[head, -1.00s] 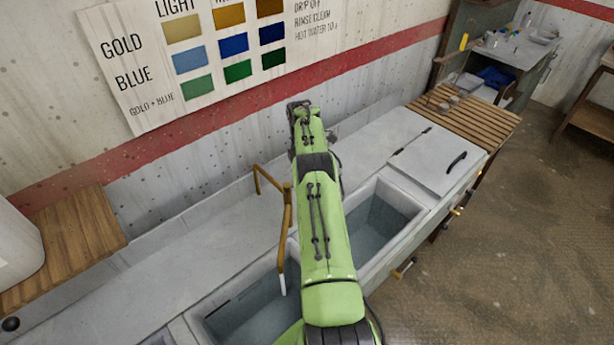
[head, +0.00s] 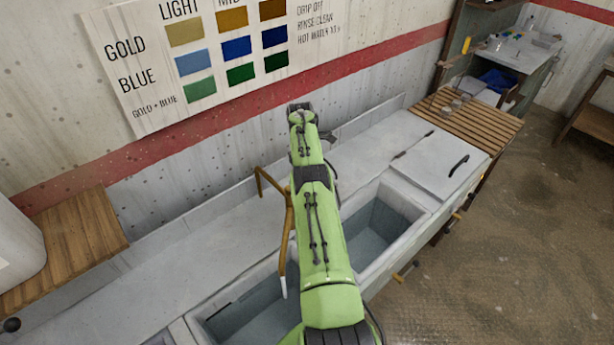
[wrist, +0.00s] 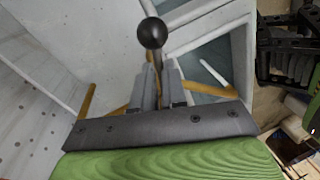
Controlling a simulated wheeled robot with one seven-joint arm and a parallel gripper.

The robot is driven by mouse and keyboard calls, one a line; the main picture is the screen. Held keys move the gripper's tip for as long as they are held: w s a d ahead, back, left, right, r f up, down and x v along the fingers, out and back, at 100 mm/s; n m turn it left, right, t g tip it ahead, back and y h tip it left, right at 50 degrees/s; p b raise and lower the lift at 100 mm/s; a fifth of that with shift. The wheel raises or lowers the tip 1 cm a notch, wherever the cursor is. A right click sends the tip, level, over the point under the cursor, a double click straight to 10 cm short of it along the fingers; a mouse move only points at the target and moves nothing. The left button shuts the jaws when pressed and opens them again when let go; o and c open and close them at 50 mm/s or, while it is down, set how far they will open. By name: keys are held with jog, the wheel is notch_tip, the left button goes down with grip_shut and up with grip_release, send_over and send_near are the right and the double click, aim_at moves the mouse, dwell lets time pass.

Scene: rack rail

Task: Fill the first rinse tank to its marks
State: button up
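Two rinse tanks are sunk in the grey bench: a left tank (head: 255,318) and a right tank (head: 398,215). Their insides look grey-blue; I cannot make out marks or a water level, nor which is first. A brass swivel spout (head: 288,225) with a white tip hangs over the left tank; its white tip also shows in the wrist view (wrist: 213,74). My green arm reaches across the bench and hides part of both tanks. In the wrist view, a black ball knob (wrist: 152,33) on a stem stands between the fingers of my gripper (wrist: 160,75). Whether they clamp the stem is unclear.
A grey lid (head: 440,165) with a black handle lies right of the right tank. A wooden slatted rack (head: 470,118) with small jars is beyond it. A wooden board (head: 75,240) and a white container (head: 15,245) are at left. The wall is close behind.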

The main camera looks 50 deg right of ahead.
jog(key=o, duration=0.5)
